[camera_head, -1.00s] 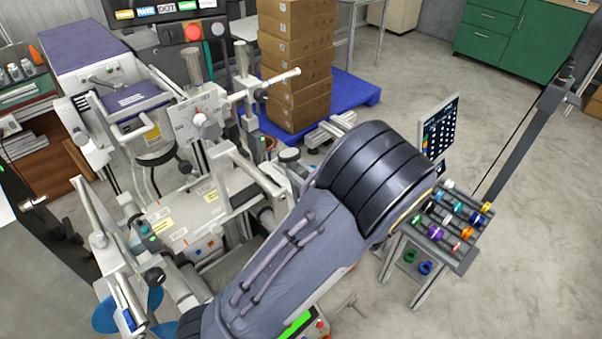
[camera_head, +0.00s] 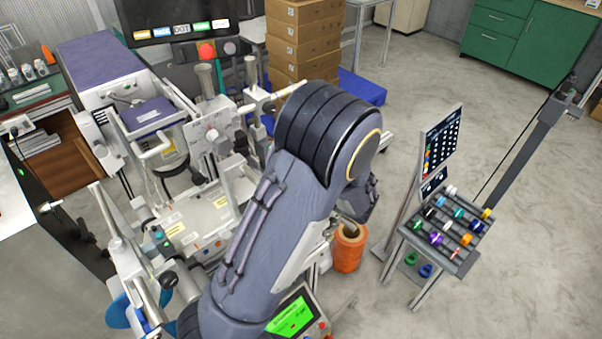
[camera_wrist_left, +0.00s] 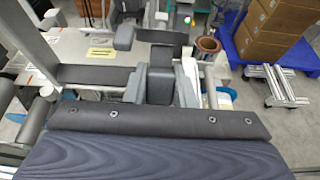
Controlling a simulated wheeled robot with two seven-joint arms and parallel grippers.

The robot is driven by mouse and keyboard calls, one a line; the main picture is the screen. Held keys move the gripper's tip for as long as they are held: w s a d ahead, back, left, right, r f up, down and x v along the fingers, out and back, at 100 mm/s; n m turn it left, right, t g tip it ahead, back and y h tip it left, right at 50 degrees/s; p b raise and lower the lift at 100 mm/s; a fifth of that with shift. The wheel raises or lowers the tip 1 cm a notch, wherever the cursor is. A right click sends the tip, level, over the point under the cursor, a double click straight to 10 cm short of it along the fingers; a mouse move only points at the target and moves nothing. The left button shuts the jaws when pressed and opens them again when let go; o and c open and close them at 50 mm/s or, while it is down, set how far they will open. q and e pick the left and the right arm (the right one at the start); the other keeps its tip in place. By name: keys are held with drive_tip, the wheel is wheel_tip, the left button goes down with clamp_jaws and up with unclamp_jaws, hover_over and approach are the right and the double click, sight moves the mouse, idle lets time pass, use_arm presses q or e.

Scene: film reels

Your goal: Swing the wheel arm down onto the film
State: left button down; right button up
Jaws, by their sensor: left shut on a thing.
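My left gripper (camera_wrist_left: 158,84) shows in the left wrist view, its dark grey body filling the bottom. It is shut on the grey wheel arm, in among the machine's bars; the contact is partly hidden. In the head view my large grey arm covers the gripper and the right part of the machine (camera_head: 185,228). The film itself cannot be made out in either view. My right gripper is not in view.
An orange spool (camera_head: 349,250) stands just right of my arm. A reel rack (camera_head: 445,245) with coloured reels and a board (camera_head: 440,143) stand further right. Cardboard boxes (camera_head: 303,38) stand on a blue pallet (camera_head: 362,88) behind.

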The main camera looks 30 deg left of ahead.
use_arm(q)
drive_tip(key=shift+w+a+f+g+h+p, duration=0.15)
drive_tip(key=shift+a+f+g+h+p, duration=0.25)
drive_tip(key=shift+h, duration=0.3)
drive_tip(key=shift+w+a+f+g+h+p, duration=0.15)
drive_tip(key=shift+a+h+p, duration=0.25)
drive_tip(key=shift+a+h, duration=0.25)
drive_tip(key=c, duration=1.2)
unclamp_jaws()
drive_tip(key=shift+d, duration=0.1)
drive_tip(key=v, duration=0.7)
drive_tip(key=shift+d+r+b, duration=0.2)
drive_tip(key=shift+d+b, duration=0.1)
drive_tip(key=shift+b, duration=0.15)
drive_tip(key=shift+s+d+f, duration=0.1)
drive_tip(key=shift+s, duration=0.05)
